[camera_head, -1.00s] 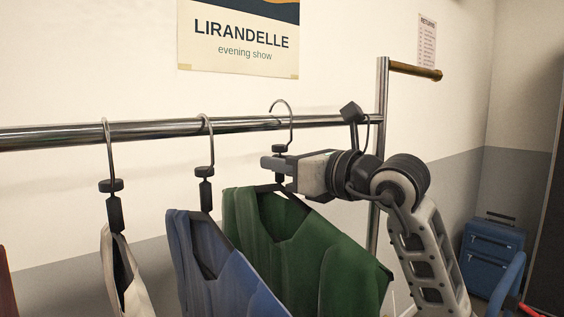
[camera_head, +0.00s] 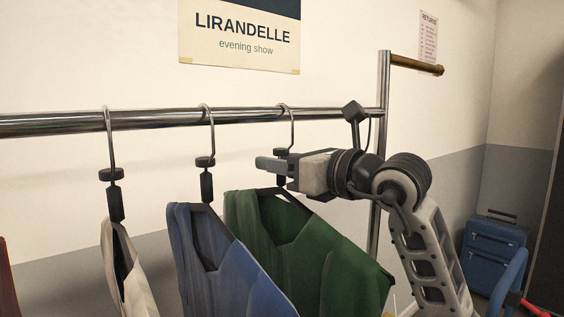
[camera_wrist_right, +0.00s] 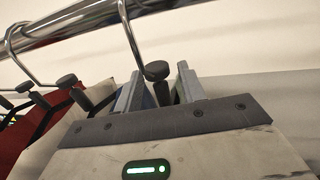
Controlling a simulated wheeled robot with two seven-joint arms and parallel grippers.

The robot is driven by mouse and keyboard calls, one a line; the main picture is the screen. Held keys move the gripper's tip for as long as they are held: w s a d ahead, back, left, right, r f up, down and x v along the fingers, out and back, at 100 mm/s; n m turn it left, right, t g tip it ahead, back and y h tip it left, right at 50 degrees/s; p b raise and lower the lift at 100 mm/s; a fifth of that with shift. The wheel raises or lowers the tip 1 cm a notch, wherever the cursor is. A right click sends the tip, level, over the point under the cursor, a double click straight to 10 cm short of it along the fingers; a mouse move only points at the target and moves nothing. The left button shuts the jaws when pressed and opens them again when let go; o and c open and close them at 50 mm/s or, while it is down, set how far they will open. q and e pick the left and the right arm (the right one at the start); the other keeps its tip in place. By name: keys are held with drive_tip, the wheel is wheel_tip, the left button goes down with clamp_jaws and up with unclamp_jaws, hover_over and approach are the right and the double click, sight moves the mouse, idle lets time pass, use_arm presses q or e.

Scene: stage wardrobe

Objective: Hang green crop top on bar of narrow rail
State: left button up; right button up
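The green crop top (camera_head: 300,250) hangs from a dark hanger at the right end of the row in the head view. Its hanger hook (camera_head: 292,125) is over the chrome bar (camera_head: 245,115) and appears to rest on it. My right gripper (camera_head: 272,165) is at the hanger's dark neck, just below the bar. In the right wrist view the two fingers (camera_wrist_right: 160,90) stand apart on either side of the neck, with gaps beside it. The hook also shows there, reaching up to the bar (camera_wrist_right: 80,20). My left gripper is not in view.
A blue top (camera_head: 225,265) and a pale garment (camera_head: 125,275) hang to the left on the same bar. A red garment (camera_head: 6,290) shows at the left edge. A post (camera_head: 384,85) stands at the bar's right end, with a brass bar (camera_head: 415,65) beyond. A blue case (camera_head: 493,255) stands behind.

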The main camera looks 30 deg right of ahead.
drive_tip(key=shift+s+f, duration=0.1)
drive_tip(key=shift+s, duration=0.1)
use_arm(q)
drive_tip(key=b, duration=0.2)
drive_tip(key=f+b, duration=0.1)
drive_tip(key=b, duration=0.1)
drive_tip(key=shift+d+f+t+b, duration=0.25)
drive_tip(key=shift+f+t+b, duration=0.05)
drive_tip(key=shift+b, duration=0.1)
use_arm(e)
drive_tip(key=v, duration=1.5)
drive_tip(key=shift+s, duration=0.25)
